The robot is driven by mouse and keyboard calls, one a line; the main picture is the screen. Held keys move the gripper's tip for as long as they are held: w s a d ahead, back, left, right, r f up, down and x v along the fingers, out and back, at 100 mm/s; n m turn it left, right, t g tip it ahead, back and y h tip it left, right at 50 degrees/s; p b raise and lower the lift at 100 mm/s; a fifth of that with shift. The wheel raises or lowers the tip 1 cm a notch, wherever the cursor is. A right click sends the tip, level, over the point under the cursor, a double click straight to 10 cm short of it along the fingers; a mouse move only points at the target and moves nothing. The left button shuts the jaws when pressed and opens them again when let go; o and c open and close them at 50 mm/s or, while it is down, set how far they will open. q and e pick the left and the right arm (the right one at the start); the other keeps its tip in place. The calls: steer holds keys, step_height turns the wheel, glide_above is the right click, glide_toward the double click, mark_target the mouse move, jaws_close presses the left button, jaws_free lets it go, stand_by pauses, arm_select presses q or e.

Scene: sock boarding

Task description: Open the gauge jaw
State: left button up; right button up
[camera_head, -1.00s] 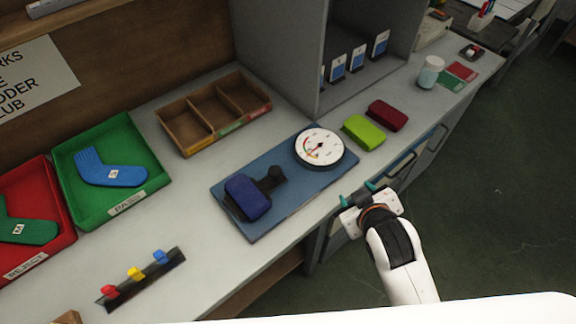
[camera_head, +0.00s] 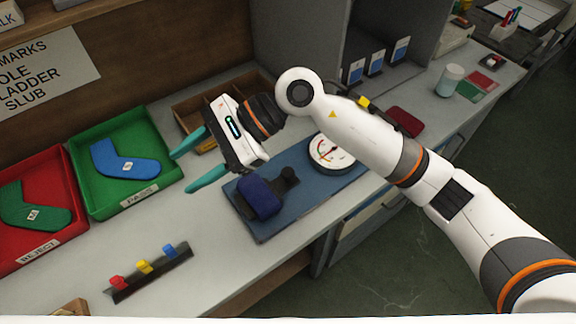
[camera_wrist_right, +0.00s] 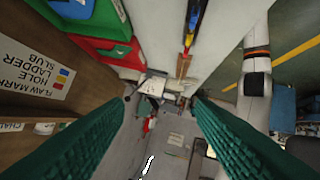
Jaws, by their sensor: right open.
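The gauge stands on a blue base plate (camera_head: 266,231) on the bench. It has a round white dial (camera_head: 328,150), a navy padded block (camera_head: 260,197) and a small dark knob (camera_head: 289,174) beside the block. I cannot tell from this view how far its jaw is parted. My right gripper (camera_head: 181,174) is open and empty, with its teal fingers pointing left, between the green tray and the gauge. Its fingers also show in the right wrist view (camera_wrist_right: 162,103). My right arm passes in front of part of the plate and dial. My left gripper is not in view.
A green PASS tray (camera_head: 151,198) holds a blue sock (camera_head: 124,162). A red REJECT tray (camera_head: 40,249) holds a green sock (camera_head: 34,206). A divided wooden box (camera_head: 188,112) stands behind my gripper. A rack with coloured clips (camera_head: 150,275) lies near the front. A dark red block (camera_head: 405,121) is at right.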

steer(key=w+d+f+n+t+h, duration=0.3)
steer(key=w+d+f+h, duration=0.2)
steer(key=w+d+h, duration=0.15)
steer(key=t+h, duration=0.2)
steer(key=h, duration=0.4)
glide_above(288, 171)
steer(key=shift+y, duration=0.25)
step_height(288, 171, down, 11)
steer(key=shift+f+p, duration=0.15)
steer(key=shift+p, duration=1.1)
steer(key=shift+c, duration=0.4)
